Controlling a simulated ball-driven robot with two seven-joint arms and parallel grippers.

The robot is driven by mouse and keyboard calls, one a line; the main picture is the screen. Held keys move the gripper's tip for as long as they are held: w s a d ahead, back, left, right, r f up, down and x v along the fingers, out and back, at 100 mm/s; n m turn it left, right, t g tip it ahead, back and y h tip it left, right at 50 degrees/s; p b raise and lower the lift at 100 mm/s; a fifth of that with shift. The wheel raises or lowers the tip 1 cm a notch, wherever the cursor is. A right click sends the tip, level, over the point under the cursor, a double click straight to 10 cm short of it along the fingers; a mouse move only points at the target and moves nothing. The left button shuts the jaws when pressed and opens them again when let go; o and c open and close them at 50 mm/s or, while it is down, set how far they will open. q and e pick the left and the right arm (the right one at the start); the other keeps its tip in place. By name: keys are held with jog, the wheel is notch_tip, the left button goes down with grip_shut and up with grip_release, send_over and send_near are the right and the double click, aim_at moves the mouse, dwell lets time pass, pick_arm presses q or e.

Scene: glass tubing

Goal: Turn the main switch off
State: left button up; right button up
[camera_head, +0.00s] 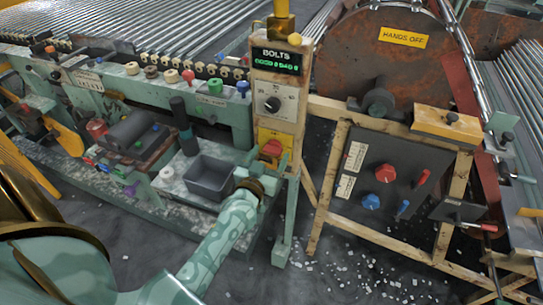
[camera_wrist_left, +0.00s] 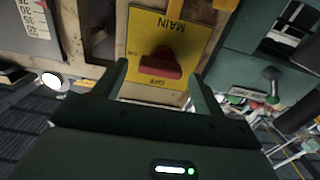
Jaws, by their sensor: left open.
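The main switch is a red knob (camera_head: 272,148) on a yellow plate (camera_head: 265,134) low on the post's front. In the left wrist view the red knob (camera_wrist_left: 161,64) sits on the yellow plate (camera_wrist_left: 190,25), which appears upside down and reads MAIN. A small OFF label is just below the knob in that picture. My left gripper (camera_head: 270,168) is open at the switch, and in the wrist view its fingers (camera_wrist_left: 159,72) stand either side of the knob with gaps. I cannot tell whether the fingertips reach past its face. My right gripper does not show.
Above the switch, the post bears a dial (camera_head: 272,104) and a BOLTS display (camera_head: 276,60). A grey bin (camera_head: 211,177) stands left of my left gripper. A dark panel (camera_head: 392,158) with red and blue knobs is to the right. Debris litters the floor.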

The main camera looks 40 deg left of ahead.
pick_arm(q)
jog(key=shift+w+a, duration=0.15)
jog(key=shift+w, duration=0.45)
jog(key=c, duration=1)
